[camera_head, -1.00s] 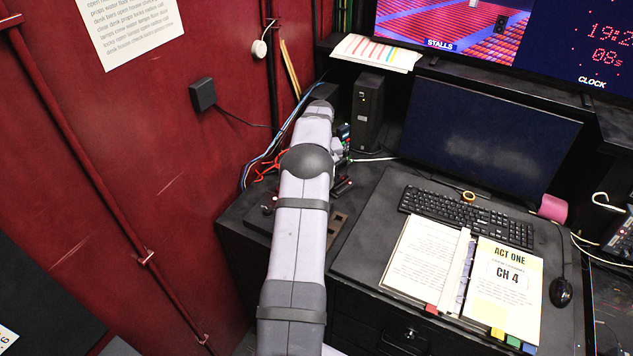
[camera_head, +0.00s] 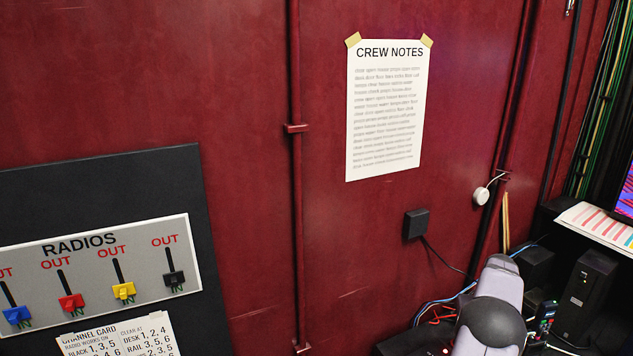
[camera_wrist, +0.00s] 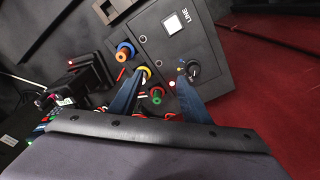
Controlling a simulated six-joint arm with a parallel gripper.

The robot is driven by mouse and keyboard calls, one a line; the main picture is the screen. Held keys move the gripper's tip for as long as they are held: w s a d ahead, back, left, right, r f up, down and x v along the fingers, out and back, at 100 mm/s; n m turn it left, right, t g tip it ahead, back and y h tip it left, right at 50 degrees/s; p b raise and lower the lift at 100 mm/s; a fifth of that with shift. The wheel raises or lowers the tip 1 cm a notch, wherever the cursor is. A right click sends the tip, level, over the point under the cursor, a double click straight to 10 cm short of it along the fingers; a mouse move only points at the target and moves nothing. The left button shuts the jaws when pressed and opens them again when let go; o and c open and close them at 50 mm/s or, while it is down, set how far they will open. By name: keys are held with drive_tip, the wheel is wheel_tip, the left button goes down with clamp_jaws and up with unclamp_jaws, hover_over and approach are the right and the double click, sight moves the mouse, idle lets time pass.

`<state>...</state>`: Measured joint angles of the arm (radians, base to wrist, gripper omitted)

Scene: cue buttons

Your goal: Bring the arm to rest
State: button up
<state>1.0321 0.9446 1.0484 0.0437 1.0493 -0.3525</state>
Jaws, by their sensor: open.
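In the wrist view my gripper (camera_wrist: 160,82) is open, its two dark blue fingers apart and nothing seen between them but the desk gear beyond. They point at a dark panel (camera_wrist: 208,45) marked LINE, with a white square button (camera_wrist: 174,23) and a black knob (camera_wrist: 193,70). An orange knob (camera_wrist: 124,54) stands left of the fingertips. I cannot tell whether a fingertip touches anything. In the head view my arm shows at the bottom right, and my gripper is hidden there.
A RADIOS board (camera_head: 95,272) with blue, red, yellow and black sliders, each under OUT, hangs at the left. CREW NOTES (camera_head: 388,110) is taped to the red wall. A black box (camera_head: 585,290) stands right of my arm.

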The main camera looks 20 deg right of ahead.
drive_tip(key=w+a+r+n+b, duration=0.1)
drive_tip(key=w+a, duration=0.1)
drive_tip(key=a, duration=0.8)
drive_tip(key=w+a+r+n+b, duration=0.1)
drive_tip(key=w+a+n, duration=0.1)
drive_tip(key=a, duration=0.8)
drive_tip(key=w+a+r+n+b, duration=0.1)
drive_tip(key=w+a, duration=0.2)
drive_tip(key=a, duration=0.7)
drive_tip(key=s+a+f+n+b, duration=0.1)
drive_tip(key=s+a+f+n, duration=0.1)
drive_tip(key=s+a, duration=0.5)
drive_tip(key=s+a+f+n+g, duration=0.1)
drive_tip(key=s+a+f+n, duration=0.1)
drive_tip(key=s+a, duration=0.6)
drive_tip(key=a, duration=0.4)
drive_tip(key=shift+s+y+b, duration=0.2)
drive_tip(key=shift+y+b, duration=0.15)
drive_tip(key=shift+y, duration=0.05)
drive_tip(key=shift+f, duration=0.2)
wheel_tip(320, 180, down, 13)
drive_tip(key=b, duration=1.3)
